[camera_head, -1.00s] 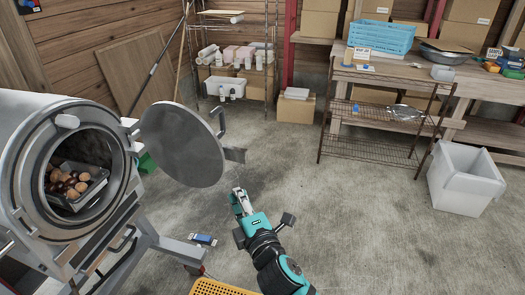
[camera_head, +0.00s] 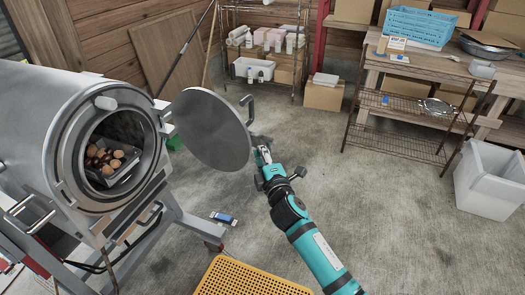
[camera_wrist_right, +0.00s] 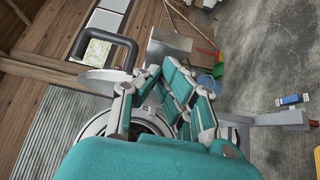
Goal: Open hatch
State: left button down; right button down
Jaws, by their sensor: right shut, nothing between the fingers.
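The hatch (camera_head: 212,132) is a round grey metal door on the front of a cylindrical drum machine (camera_head: 52,120). It stands swung wide open, to the right of the drum's mouth. It has a bent handle (camera_head: 249,108) and a tab at its right edge. My right gripper (camera_head: 263,154) is shut and empty, close by the hatch's right edge at the tab; I cannot tell if they touch. In the right wrist view, the hatch disc (camera_wrist_right: 98,82) and dark handle (camera_wrist_right: 118,40) show beyond the fingers. My left gripper is not in view.
Brown chestnuts (camera_head: 104,158) lie in a tray inside the drum. A yellow perforated crate (camera_head: 250,280) is on the floor at the front. A blue object (camera_head: 224,218) lies near the machine's leg. A white bin (camera_head: 490,182) stands right; the middle floor is clear.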

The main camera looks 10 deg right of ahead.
aim_at(268, 145)
dwell(0.3)
jog(key=w, duration=0.1)
jog(key=w+d, duration=0.1)
jog(key=w+d+n+y+p, duration=0.1)
jog(key=shift+d+r, duration=0.1)
jog(key=shift+r, duration=0.15)
jog(key=w+d+b, duration=0.2)
jog(key=w+d, duration=0.1)
jog(key=w, duration=0.3)
jog(key=shift+w+d+f+y, duration=0.15)
jog(key=shift+d+f+y, duration=0.05)
jog(key=shift+y, duration=0.1)
jog(key=shift+f, duration=0.15)
